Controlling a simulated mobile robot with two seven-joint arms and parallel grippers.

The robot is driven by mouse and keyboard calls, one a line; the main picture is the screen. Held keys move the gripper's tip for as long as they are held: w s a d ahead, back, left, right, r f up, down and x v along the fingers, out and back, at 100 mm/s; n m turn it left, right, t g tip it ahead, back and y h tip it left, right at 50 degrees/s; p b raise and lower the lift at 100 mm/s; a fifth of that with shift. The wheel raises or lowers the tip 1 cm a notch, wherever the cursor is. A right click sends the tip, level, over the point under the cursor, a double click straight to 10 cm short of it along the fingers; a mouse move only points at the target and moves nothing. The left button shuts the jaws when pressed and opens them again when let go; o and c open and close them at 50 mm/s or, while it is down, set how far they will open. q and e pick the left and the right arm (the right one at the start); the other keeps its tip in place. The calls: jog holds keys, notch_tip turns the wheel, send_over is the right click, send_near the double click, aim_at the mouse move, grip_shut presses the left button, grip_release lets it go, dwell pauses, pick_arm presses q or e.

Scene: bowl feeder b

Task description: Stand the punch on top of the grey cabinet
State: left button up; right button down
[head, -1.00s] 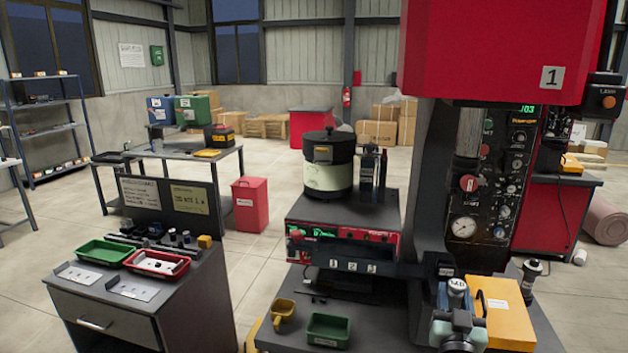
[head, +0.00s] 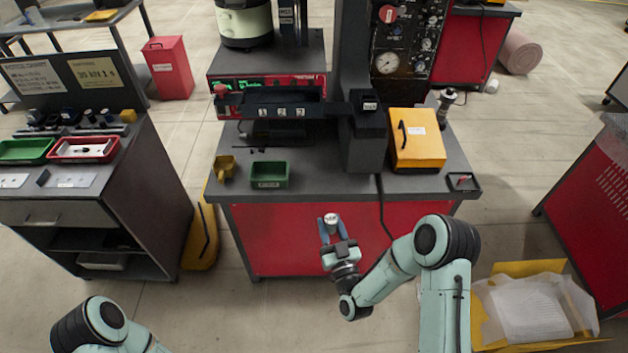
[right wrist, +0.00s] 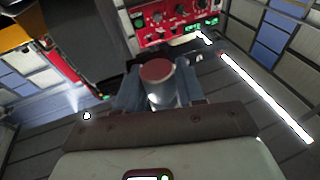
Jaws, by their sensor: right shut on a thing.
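The punch (head: 331,218), a short metal cylinder with a pale marked top in the head view, is between the fingers of my right gripper (head: 333,230). The gripper is shut on it, in front of the red bench front. In the right wrist view the punch (right wrist: 158,82) stands between the two fingers (right wrist: 160,92), its round end looking reddish; its other end is hidden. The grey cabinet (head: 60,213) is at the left, well away from the gripper, with trays and small parts on its top. At the bottom left only part of my left arm shows; its gripper is out of view.
The red bench (head: 300,235) carries a green tray (head: 269,175), a yellow scoop (head: 225,168) and a yellow box (head: 416,140). On the cabinet are a green tray (head: 25,151) and a red tray (head: 84,149). A yellow case (head: 200,237) stands between cabinet and bench.

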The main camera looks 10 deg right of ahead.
pick_arm(q)
jog(key=o, duration=0.9)
jog(key=shift+c, duration=0.2)
jog(key=w+d+r+n+g+h, duration=0.1)
jog(key=w+d+r+n+h, duration=0.15)
jog(key=w+n, duration=0.75)
jog(key=w+d+r+n+h, duration=0.1)
jog(key=w+r+n+h, duration=0.15)
jog(key=w+n, duration=0.75)
jog(key=w+d+r+n+h, duration=0.1)
jog(key=w+r+n+h, duration=0.35)
jog(key=w+r, duration=0.65)
jog(key=w+d+r+n+h, duration=0.1)
jog(key=w+r+n+h, duration=0.35)
jog(key=r, duration=1.25)
jog(key=s+d, duration=0.1)
jog(key=d, duration=1.1)
jog(key=shift+s+n, duration=0.3)
jog(key=shift+s, duration=0.1)
pick_arm(e)
jog(key=a+r+n+g+y, duration=0.4)
jog(key=a+n+y, duration=0.3)
jog(key=a+y, duration=0.5)
jog(key=shift+a+r+n+g, duration=0.15)
jog(key=shift+r+n+g, duration=0.15)
jog(key=shift+r, duration=0.15)
